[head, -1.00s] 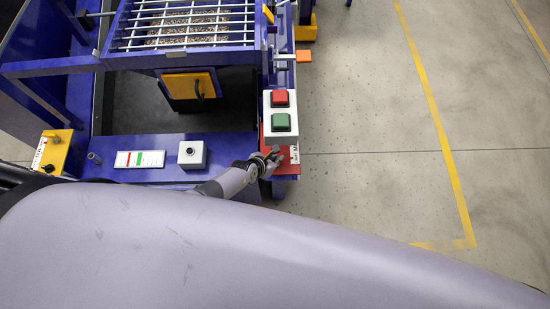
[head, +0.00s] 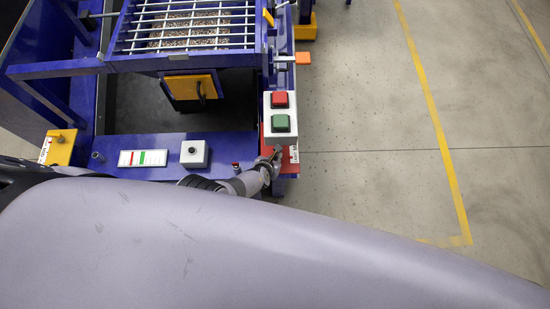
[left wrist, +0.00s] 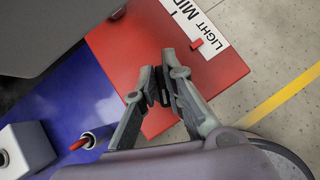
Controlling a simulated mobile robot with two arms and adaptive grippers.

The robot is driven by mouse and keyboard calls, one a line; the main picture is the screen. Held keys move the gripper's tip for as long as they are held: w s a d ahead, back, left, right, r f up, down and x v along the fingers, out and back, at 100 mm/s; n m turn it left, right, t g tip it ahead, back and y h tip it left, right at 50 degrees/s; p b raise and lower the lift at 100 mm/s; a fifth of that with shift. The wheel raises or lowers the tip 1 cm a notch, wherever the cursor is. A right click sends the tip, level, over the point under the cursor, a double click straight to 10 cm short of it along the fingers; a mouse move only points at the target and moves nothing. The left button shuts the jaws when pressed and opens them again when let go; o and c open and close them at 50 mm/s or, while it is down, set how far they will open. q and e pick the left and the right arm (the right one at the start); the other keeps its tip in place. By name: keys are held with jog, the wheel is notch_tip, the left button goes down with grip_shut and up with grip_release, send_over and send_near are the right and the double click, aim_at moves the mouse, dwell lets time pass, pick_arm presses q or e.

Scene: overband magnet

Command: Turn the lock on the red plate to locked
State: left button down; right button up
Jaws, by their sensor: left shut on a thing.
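The red plate (head: 286,168) lies at the right end of the blue bench, just below the button box. It fills the middle of the left wrist view (left wrist: 140,52) and bears a white label reading "LIGHT MID…" in part. My left gripper (head: 275,155) is over this plate. In the left wrist view its two fingers (left wrist: 160,88) are closed on a small dark piece on the plate, which I take for the lock's knob. The fingers hide most of it, so its turned position cannot be told. A small red tab (left wrist: 197,43) stands beside the label. My right gripper is not in view.
A white box with red (head: 279,99) and green (head: 280,123) buttons stands close behind the gripper. A small red-tipped switch (left wrist: 82,143) in a metal ring and a grey box with a black button (head: 193,153) are left. Open floor lies right.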

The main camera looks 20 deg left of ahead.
pick_arm(q)
jog(key=shift+n+y, duration=0.3)
jog(key=shift+w, duration=0.1)
jog(key=shift+n, duration=0.3)
jog(key=c, duration=1.6)
grip_release()
jog(key=shift+d, duration=0.1)
jog(key=shift+d, duration=0.15)
